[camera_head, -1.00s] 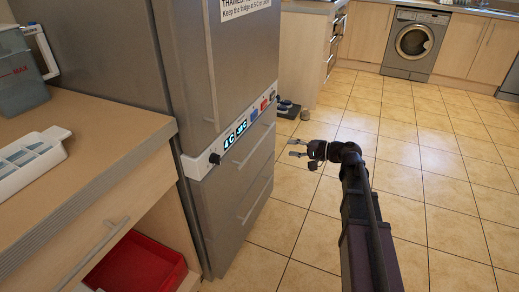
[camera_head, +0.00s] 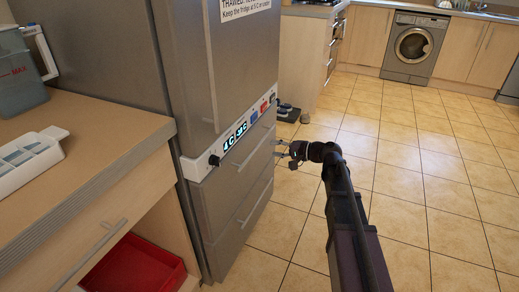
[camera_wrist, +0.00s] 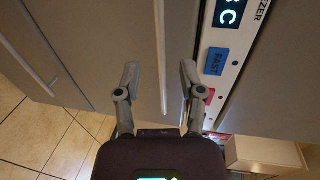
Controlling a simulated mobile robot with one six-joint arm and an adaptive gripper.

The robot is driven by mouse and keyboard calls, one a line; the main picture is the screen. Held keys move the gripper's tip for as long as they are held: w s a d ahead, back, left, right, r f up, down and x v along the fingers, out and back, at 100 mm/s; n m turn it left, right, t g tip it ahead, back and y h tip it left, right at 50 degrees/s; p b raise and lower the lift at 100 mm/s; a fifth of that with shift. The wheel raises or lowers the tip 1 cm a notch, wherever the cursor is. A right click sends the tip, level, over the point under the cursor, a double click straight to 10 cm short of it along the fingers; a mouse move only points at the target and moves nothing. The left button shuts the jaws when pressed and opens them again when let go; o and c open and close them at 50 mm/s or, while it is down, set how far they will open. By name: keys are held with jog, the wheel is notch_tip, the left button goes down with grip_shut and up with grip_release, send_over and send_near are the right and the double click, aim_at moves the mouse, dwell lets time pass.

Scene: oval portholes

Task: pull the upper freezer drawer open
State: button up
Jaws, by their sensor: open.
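The upper freezer drawer (camera_head: 222,192) is the grey front just below the white control strip, and it looks shut. Its long bar handle (camera_head: 252,150) runs along its upper part. My gripper (camera_head: 279,148) is at the far end of that handle, in front of the drawer. In the wrist view my gripper (camera_wrist: 160,72) is open, one finger on each side of the handle bar (camera_wrist: 161,50). The fingers appear apart from the bar; their exact depth to it is hard to tell.
The lower drawer's handle (camera_head: 255,204) is below and also shows in the wrist view (camera_wrist: 35,55). The control strip (camera_head: 240,133) with lit displays is just above the upper drawer. A wooden counter (camera_head: 85,115) stands left. Tiled floor (camera_head: 400,190) is clear in front.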

aim_at(257, 147)
jog(key=shift+b+x, duration=0.65)
jog(key=shift+x, duration=3.15)
jog(key=shift+c, duration=0.2)
